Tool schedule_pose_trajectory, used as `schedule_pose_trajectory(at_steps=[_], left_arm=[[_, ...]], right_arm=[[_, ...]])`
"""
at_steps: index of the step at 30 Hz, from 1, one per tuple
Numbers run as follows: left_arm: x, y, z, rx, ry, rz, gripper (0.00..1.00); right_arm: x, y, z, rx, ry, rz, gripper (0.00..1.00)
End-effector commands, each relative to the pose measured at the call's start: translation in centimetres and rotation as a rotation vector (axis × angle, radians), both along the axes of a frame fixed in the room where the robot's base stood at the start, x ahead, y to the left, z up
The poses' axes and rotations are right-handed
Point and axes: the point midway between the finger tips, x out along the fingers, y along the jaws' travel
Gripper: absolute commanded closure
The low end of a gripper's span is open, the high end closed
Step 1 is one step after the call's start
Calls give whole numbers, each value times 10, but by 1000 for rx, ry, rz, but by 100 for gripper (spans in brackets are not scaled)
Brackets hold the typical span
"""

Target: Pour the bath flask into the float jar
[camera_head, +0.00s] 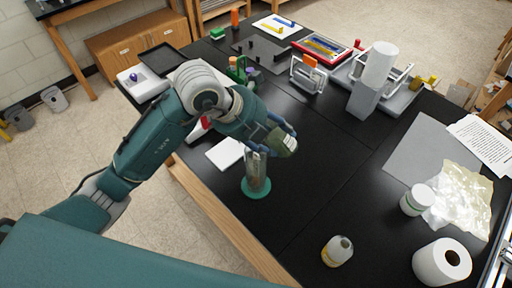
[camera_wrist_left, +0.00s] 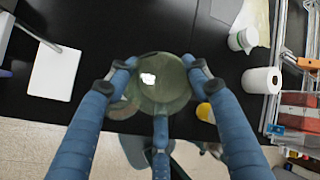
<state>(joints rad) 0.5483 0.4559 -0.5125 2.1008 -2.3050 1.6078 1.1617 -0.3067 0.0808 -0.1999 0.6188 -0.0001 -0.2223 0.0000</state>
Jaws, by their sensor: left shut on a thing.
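My left gripper (camera_head: 280,137) is shut on the bath flask (camera_head: 284,143), a greenish see-through vessel with a pale label. The flask is held tilted above the black table. In the left wrist view the rounded flask (camera_wrist_left: 162,82) sits between the blue fingers of the gripper (camera_wrist_left: 158,78). The float jar (camera_head: 257,172), a tall clear cylinder on a round green base, stands upright just below and left of the flask. The gripper and flask partly cover the space at its top, so I cannot tell whether liquid is flowing. My right gripper is not in view.
A small bottle with yellow contents (camera_head: 337,251) stands near the front edge. A paper roll (camera_head: 442,262) and a white tub (camera_head: 416,200) are at right. A white pad (camera_head: 225,152) lies behind the jar. Racks and a white cylinder (camera_head: 378,66) fill the back. The table's middle is clear.

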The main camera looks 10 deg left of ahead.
Motion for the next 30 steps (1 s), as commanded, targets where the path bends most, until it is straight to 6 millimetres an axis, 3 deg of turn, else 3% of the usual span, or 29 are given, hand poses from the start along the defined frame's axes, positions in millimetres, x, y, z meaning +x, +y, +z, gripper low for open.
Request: schedule_pose_trajectory(at_steps=[8,30], left_arm=[[-2,10,2,-102,-15,-1,83],[-3,15,-7,-235,-34,-8,83]], right_arm=[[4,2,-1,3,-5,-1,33],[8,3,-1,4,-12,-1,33]])
